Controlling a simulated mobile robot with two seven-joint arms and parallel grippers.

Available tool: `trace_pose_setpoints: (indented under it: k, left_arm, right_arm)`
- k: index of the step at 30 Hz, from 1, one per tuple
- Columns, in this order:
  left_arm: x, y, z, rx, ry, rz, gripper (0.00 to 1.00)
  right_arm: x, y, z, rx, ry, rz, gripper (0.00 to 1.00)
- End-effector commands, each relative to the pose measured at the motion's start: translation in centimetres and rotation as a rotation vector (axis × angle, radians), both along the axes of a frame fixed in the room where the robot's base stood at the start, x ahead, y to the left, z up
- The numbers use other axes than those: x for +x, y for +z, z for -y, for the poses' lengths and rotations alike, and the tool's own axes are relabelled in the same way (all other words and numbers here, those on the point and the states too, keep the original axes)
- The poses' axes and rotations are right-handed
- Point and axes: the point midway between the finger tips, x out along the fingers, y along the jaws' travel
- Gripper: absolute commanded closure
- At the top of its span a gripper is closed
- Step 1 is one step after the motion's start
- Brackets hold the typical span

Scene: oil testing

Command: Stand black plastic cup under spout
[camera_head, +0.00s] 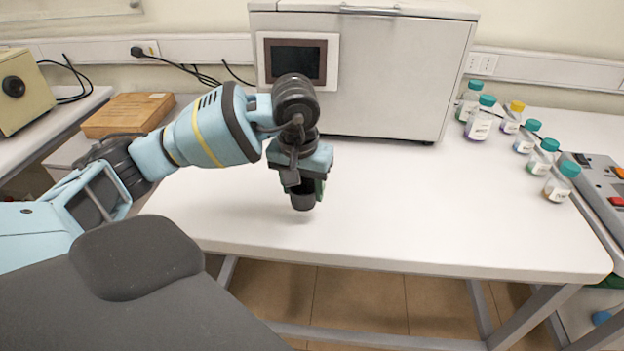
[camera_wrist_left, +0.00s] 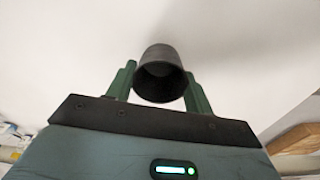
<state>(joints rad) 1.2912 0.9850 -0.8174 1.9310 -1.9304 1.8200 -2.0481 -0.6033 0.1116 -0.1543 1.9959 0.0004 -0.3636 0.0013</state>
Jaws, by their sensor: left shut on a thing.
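The black plastic cup (camera_head: 303,198) is held below my left gripper (camera_head: 306,184), over the white table. In the left wrist view the cup (camera_wrist_left: 160,70) sits between the two green fingers of the left gripper (camera_wrist_left: 158,85), which is shut on it. The cup's opening faces the wrist camera there. In the head view only the cup's lower part shows; the gripper hides the rest. I cannot tell whether its base touches the table. No spout can be made out in either view. My right gripper is not in view.
A large grey machine (camera_head: 390,80) with a dark screen stands behind the gripper on the white table (camera_head: 430,220). Several capped bottles (camera_head: 480,120) stand at the right, beside a grey control box (camera_head: 600,185). A wooden box (camera_head: 128,114) lies at the left. The table's middle is clear.

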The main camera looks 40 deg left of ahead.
Motion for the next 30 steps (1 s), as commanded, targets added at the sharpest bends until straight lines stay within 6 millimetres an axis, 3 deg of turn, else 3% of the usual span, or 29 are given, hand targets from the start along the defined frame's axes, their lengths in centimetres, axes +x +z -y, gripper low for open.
trace_pose_setpoints:
  k: [3,10,23,30]
  left_arm:
    - [2.1,-0.1,-0.8,-0.001,0.003,0.000,0.70]
    - [5.0,-0.5,-2.0,-0.001,0.001,0.000,0.70]
    - [6.3,-0.7,-2.5,0.001,0.000,-0.001,0.70]
    - [6.2,-3.8,-2.5,0.001,-0.001,0.000,0.70]
  right_arm:
    - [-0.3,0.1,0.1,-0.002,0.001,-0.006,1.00]
    - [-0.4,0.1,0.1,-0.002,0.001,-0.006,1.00]
    - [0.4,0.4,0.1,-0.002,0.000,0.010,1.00]
    - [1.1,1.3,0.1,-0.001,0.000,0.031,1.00]
